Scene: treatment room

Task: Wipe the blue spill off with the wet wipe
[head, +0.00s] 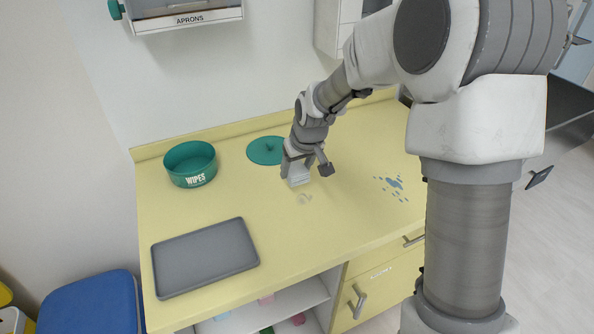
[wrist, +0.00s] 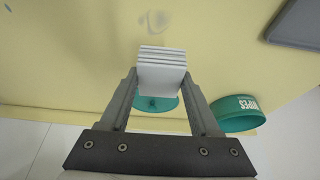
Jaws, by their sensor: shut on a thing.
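My gripper (head: 303,168) is shut on a pale, folded wet wipe (head: 298,178), which shows as a layered white block between the fingers in the wrist view (wrist: 162,75). It holds the wipe over the yellow counter, near the back middle. I cannot tell whether the wipe touches the counter. The blue spill (head: 392,187), a cluster of spots, lies on the counter to the right of my gripper. A small part of it may show at the top left in the wrist view.
A teal tub marked WIPES (head: 190,163) stands at the back left, and its round teal lid (head: 266,150) lies beside it. A grey tray (head: 205,257) lies at the front left. A faint ring mark (head: 304,199) is just in front of my gripper. The counter between is clear.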

